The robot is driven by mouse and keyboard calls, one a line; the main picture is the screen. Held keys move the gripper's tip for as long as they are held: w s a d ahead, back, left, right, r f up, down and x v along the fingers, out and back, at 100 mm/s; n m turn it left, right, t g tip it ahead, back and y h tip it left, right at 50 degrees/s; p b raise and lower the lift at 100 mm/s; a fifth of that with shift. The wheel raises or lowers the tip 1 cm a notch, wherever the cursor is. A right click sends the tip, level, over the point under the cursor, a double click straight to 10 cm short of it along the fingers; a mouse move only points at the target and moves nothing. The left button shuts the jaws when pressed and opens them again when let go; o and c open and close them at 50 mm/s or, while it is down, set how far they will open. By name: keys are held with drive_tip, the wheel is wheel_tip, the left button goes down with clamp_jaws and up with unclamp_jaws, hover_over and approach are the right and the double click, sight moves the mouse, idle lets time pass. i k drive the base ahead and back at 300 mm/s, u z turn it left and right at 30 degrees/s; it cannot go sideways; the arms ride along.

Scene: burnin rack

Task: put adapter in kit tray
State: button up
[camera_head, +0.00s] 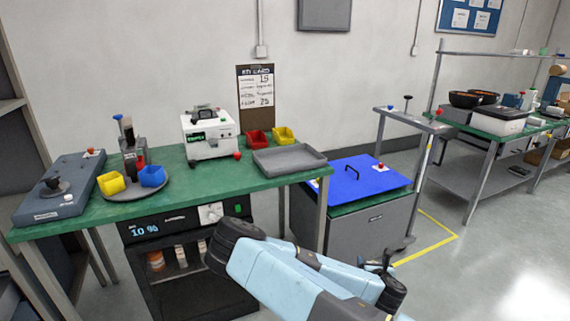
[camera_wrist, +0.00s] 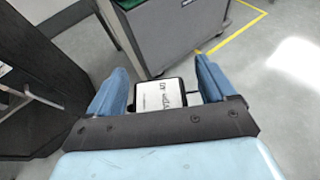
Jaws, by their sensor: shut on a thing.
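My gripper (camera_wrist: 162,84) shows in the wrist view with a blue finger on each side. It is shut on a small dark-edged block with a white, printed label, which I take to be the adapter (camera_wrist: 160,95). The block sits between the fingers, above the floor. In the head view my arm reaches across the bottom right, and the held block cannot be made out there. A shallow grey tray, which seems to be the kit tray (camera_head: 262,166), lies on the right end of the green bench. My gripper is apart from it, off to the right and nearer.
The green bench (camera_head: 212,184) also holds a white device (camera_head: 208,146), red (camera_head: 258,139) and yellow (camera_head: 284,136) bins, and a round turntable (camera_head: 128,193). A grey cabinet with a blue top (camera_head: 352,181) stands right of it. Open floor (camera_head: 480,265) lies at right.

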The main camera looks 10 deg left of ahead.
sight(283, 163)
drive_tip(key=i, duration=0.9)
drive_tip(key=z, duration=0.05)
